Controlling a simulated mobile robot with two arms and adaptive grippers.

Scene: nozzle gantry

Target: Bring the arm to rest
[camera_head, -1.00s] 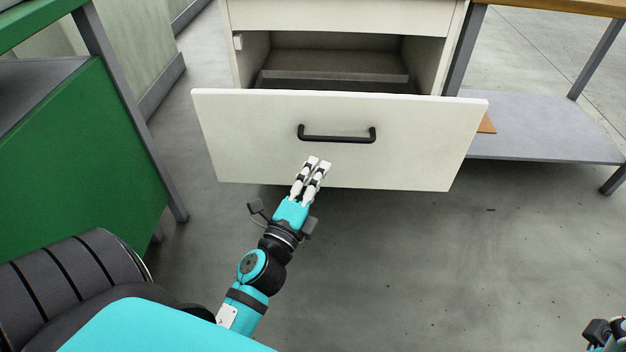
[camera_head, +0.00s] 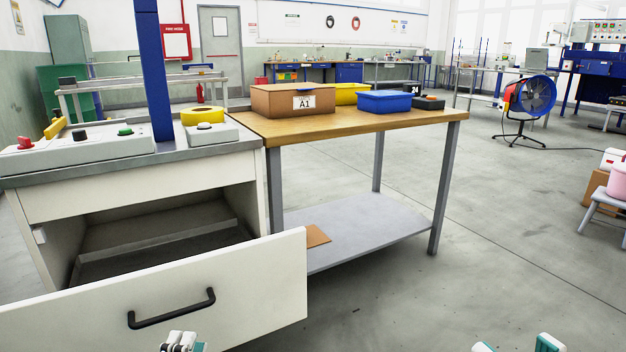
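Most of both arms is outside the view. The white drawer (camera_head: 255,290) stands pulled out of its cabinet (camera_head: 140,188), and its visible inside looks empty.
Right of the cabinet is a wooden table (camera_head: 350,124) with a brown box (camera_head: 285,103), a blue bin (camera_head: 384,102) and a grey lower shelf (camera_head: 365,225). A fan (camera_head: 530,98) and a stool (camera_head: 610,202) stand farther right. The floor (camera_head: 470,270) between is clear.

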